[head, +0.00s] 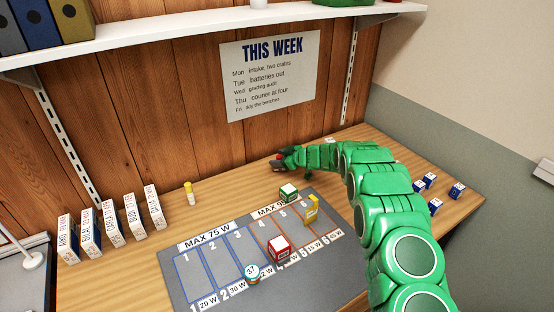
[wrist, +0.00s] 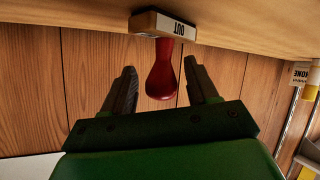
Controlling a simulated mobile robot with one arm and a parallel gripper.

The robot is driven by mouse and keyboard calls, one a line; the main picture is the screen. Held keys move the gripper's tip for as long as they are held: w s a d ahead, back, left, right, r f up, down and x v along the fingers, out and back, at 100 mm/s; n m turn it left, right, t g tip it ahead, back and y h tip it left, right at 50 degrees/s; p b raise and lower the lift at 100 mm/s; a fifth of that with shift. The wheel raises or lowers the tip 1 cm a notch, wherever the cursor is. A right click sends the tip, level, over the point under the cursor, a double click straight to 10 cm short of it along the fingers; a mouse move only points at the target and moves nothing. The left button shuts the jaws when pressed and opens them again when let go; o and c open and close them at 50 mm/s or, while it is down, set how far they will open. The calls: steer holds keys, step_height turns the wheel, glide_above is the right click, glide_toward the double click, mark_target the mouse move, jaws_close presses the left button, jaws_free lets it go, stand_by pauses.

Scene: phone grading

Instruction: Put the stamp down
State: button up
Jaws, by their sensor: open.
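The stamp (wrist: 163,76) has a red handle and a pale block base marked "OUT". In the wrist view, which is upside down, its base appears to rest on the wooden desk (wrist: 60,12) with the handle upright. My gripper (wrist: 159,68) is open, with one finger on each side of the red handle and a visible gap at both. In the head view my gripper (head: 281,162) is low over the back of the desk near the wood wall. Only a little red shows there, and the stamp is mostly hidden.
Blue-and-white cubes (head: 431,180) stand right of my arm. Upright name boxes (head: 110,220) stand left.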

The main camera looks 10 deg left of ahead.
steer(key=v, duration=1)
steer(key=shift+d, duration=0.25)
steer(key=shift+s+r, duration=0.1)
